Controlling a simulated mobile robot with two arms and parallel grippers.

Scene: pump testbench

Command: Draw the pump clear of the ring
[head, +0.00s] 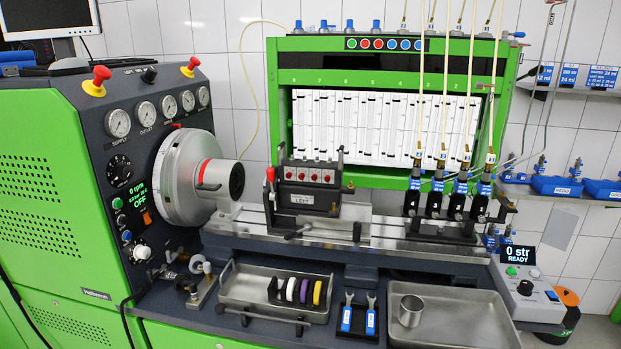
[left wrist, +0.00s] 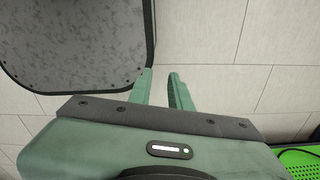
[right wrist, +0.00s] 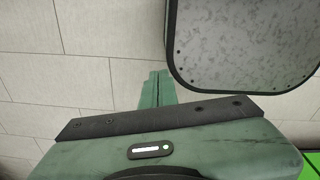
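The pump (head: 312,187) is a dark block with a row of red-marked parts on top. It stands on a mount on the metal bench rail, to the right of the drive. I take the ring to be the silver round drive housing (head: 180,180), whose dark-faced hub points at the pump. In the head view a gap shows between hub and pump body; whether they connect lower down is hard to tell. My left gripper (left wrist: 160,88) is open and empty. My right gripper (right wrist: 157,88) has its fingers together, with nothing between them. Neither gripper shows in the head view.
A red-knobbed lever (head: 270,178) stands left of the pump. Several injectors with hoses (head: 450,195) stand right on the rail. In front are a tray with coloured rings (head: 240,285), blue-handled tools (head: 358,318) and a tray with a metal cup (head: 460,320).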

